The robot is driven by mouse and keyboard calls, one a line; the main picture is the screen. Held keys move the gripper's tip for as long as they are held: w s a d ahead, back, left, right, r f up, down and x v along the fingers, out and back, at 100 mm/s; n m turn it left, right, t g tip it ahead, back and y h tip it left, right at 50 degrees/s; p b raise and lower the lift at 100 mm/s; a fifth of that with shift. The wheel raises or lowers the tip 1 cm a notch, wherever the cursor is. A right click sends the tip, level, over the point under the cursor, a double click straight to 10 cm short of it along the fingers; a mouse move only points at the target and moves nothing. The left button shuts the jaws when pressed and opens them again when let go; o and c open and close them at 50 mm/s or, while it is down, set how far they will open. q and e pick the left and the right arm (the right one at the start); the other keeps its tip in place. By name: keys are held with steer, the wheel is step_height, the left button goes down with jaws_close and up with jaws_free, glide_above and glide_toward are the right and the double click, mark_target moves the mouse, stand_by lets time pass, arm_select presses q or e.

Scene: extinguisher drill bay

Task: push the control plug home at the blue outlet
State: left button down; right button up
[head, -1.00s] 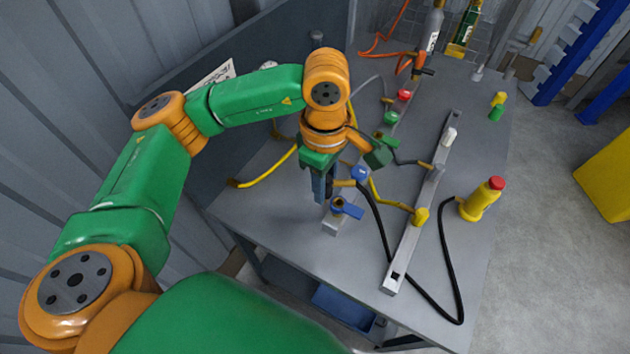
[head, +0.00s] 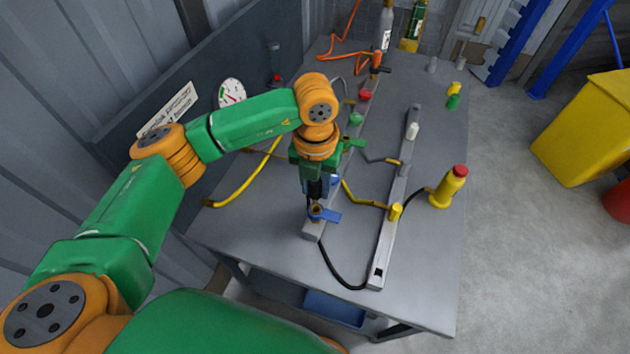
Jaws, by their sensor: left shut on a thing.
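The blue outlet, a brass ring with a blue lever (head: 330,216), sits at the near end of a grey rail (head: 313,234) on the bench. My left gripper (head: 316,196) points down right above it, shut on the control plug. The plug is mostly hidden by the dark fingers; a bit of blue (head: 336,181) shows beside them. The plug end appears at or just over the brass ring; I cannot tell whether it touches or how deep it sits. A black hose (head: 334,273) curves across the bench beside the rail. My right gripper is out of view.
Green (head: 356,118) and red (head: 366,95) outlets stand farther along the rail. A second rail (head: 385,245) with a yellow plug (head: 396,211) and a yellow bottle (head: 449,186) are to the right. A gauge (head: 231,92) is on the back panel.

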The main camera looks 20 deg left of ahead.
mark_target(316, 202)
arm_select(q)
steer(key=shift+f, duration=0.7)
steer(key=shift+f+b, duration=0.2)
steer(key=shift+b, duration=0.3)
steer(key=shift+f, duration=0.1)
steer(key=shift+b, duration=0.3)
steer(key=shift+f+b, duration=1.1)
steer(key=shift+f, duration=0.1)
steer(key=shift+f+b, duration=0.75)
steer(key=shift+b, duration=0.1)
stand_by(0.6)
